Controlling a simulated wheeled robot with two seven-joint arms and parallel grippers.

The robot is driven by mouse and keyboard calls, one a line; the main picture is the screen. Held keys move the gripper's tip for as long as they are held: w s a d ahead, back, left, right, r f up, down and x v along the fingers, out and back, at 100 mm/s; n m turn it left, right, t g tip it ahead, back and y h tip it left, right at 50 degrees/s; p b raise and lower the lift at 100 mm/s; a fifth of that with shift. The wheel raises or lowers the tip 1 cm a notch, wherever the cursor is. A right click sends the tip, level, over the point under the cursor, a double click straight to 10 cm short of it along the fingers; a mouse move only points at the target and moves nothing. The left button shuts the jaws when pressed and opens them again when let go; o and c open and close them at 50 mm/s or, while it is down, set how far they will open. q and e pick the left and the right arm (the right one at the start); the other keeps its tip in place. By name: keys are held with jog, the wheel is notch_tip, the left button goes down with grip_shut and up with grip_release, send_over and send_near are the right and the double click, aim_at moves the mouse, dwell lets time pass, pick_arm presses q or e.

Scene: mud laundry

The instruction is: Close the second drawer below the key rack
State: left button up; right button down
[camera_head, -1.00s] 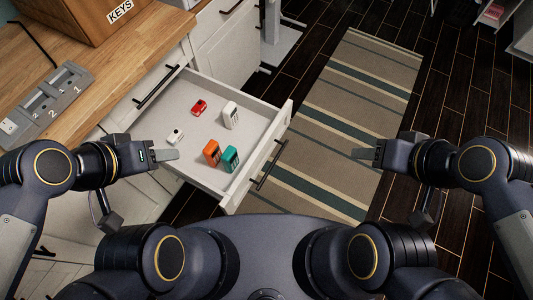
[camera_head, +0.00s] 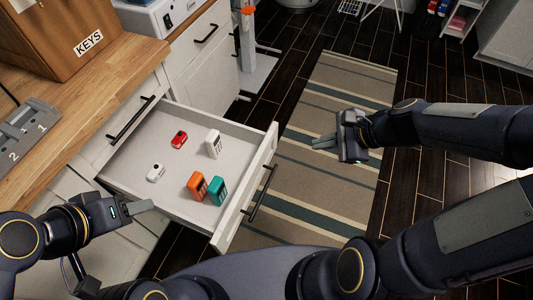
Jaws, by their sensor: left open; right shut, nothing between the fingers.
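The open drawer (camera_head: 137,152) is white and pulled well out of the cabinet, below another closed drawer front. Its front panel has a dark bar handle (camera_head: 260,193). Inside lie a red item (camera_head: 179,139), a small white item (camera_head: 156,172), a tall white item (camera_head: 214,144), an orange item (camera_head: 196,185) and a teal item (camera_head: 217,190). The wooden key box (camera_head: 75,35) marked KEYS stands on the counter above. My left gripper (camera_head: 140,207) is open beside the drawer's near side. My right gripper (camera_head: 325,142) is shut and empty over the rug, beyond the drawer front and apart from it.
A striped rug (camera_head: 320,95) covers the dark floor in front of the drawer. The wooden counter (camera_head: 125,62) holds a grey numbered rack (camera_head: 22,130). A closed cabinet (camera_head: 205,65) stands further back. Shelves (camera_head: 463,17) stand at the far right.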

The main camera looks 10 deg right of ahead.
jog(key=w+f+m+b, duration=0.1)
jog(key=w+f+m, duration=0.3)
jog(key=f+m, duration=0.3)
jog(key=b, duration=0.4)
send_near(268, 149)
jog(key=shift+n, duration=0.4)
jog(key=x, duration=0.5)
jog(key=shift+s+f, duration=0.3)
jog(key=shift+w+a, duration=0.25)
jog(key=shift+a, duration=0.1)
pick_arm(q)
jog(key=f, duration=0.3)
jog(key=a+f, duration=0.1)
jog(key=f, duration=0.1)
jog(key=shift+f, duration=0.3)
pick_arm(e)
jog(key=shift+w, duration=0.1)
